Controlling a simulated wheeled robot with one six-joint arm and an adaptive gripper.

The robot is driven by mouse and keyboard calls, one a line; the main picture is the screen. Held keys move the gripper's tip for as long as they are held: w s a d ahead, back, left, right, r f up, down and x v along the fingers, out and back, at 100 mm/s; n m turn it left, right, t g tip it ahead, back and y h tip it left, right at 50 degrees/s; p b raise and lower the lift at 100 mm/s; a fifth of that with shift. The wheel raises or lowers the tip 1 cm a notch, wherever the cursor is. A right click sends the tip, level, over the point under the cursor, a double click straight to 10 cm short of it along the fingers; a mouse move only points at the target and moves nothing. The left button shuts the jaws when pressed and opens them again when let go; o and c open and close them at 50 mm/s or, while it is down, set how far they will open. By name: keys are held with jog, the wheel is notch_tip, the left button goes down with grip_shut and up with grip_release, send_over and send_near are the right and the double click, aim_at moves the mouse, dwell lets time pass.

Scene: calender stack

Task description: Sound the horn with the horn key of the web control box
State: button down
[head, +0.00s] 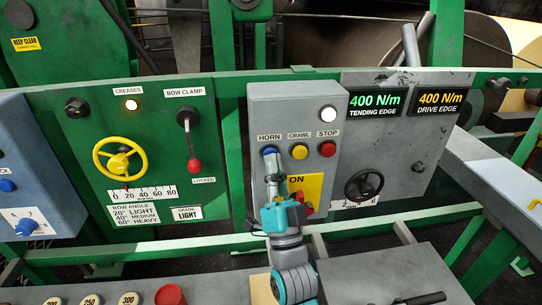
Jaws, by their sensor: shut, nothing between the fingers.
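The web control box (275,110) is a grey box on the green frame, in the middle of the head view. Its top row holds the blue horn key (269,151) under the label HORN, the yellow CRAWL key (300,152) and the red STOP key (327,149). My gripper (273,168) is shut and empty, in front of the box's lower left. Its fingers point up toward the horn key, with the tips just below or at it. I cannot tell whether they touch it. My gripper hides part of the yellow ON plate (314,183).
A white lamp (328,115) glows on the box. A black handwheel (363,185) is to its right; a red-knobbed bow clamp lever (194,165) and yellow handwheel (118,161) are to its left. A green rail (345,228) runs below the box, behind my arm.

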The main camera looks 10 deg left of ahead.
jog(key=shift+w, duration=0.25)
jog(key=shift+s, duration=0.15)
dwell(0.5)
jog(key=shift+s+d, duration=0.2)
jog(key=shift+s, duration=0.55)
jog(key=s, duration=0.2)
jog(key=s+d, duration=0.1)
jog(key=s, duration=0.2)
jog(key=shift+d, duration=0.2)
jog(key=shift+w, duration=0.1)
